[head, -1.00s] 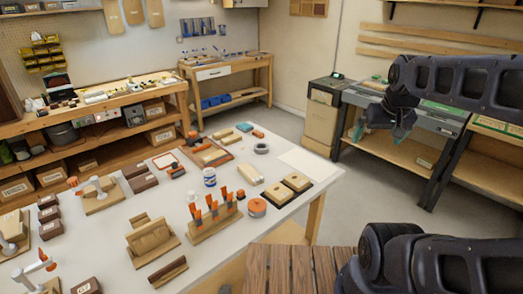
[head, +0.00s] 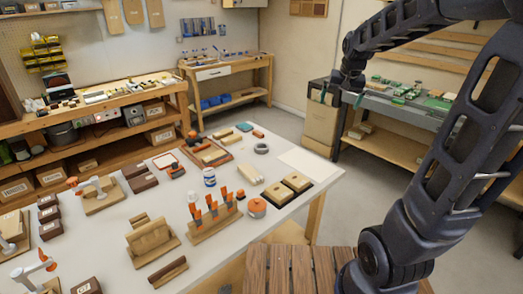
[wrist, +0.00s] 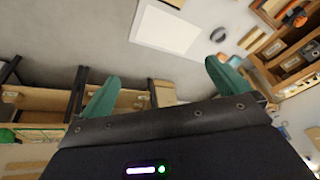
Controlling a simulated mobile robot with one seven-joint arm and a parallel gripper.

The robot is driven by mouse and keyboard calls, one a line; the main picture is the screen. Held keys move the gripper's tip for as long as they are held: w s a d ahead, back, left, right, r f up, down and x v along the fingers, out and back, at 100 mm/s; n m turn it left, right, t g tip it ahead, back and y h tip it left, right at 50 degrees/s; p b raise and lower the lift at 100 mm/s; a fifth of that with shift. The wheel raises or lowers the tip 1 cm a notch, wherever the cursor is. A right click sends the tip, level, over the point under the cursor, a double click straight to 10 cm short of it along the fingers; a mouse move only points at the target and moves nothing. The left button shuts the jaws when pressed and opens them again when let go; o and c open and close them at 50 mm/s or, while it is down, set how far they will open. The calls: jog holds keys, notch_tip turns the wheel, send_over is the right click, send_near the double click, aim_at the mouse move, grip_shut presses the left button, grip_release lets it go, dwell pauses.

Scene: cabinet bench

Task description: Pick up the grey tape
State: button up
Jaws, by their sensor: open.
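The grey tape (head: 261,148) is a dark grey ring lying flat on the white table, near its far right part, left of a white sheet. It also shows in the wrist view as a small ring (wrist: 218,34) near the top, beyond the right fingertip. My gripper (head: 340,96) is raised in the air to the right of the table, well apart from the tape. In the wrist view my gripper (wrist: 162,80) has its two teal fingers spread wide with nothing between them.
A white sheet (head: 305,161) lies at the table's right corner. Wooden blocks (head: 297,181), an orange-topped round tin (head: 257,207) and a tray of blocks (head: 206,153) stand around the tape. The tabletop right beside the tape is clear.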

jog(key=w+a+f, duration=0.3)
jog(key=w, duration=0.3)
jog(key=w+a+f, duration=0.2)
jog(key=w+a, duration=0.1)
jog(key=w, duration=0.3)
jog(key=m+h, duration=0.1)
jog(key=h, duration=0.1)
send_near(261, 146)
jog(key=f, duration=0.2)
jog(key=d+f, duration=0.1)
jog(key=f, duration=0.1)
jog(key=shift+d, duration=0.15)
jog(key=shift+w+a+x, duration=0.1)
jog(key=shift+w+x, duration=0.05)
jog(key=shift+x, duration=0.75)
jog(key=shift+w+a+x, duration=0.1)
jog(key=shift+w+x, duration=0.05)
jog(key=shift+x, duration=0.75)
jog(key=shift+w+a+x, duration=0.1)
jog(key=shift+w+x, duration=0.05)
jog(key=shift+x, duration=0.7)
jog(key=shift+r, duration=0.1)
jog(key=c, duration=1)
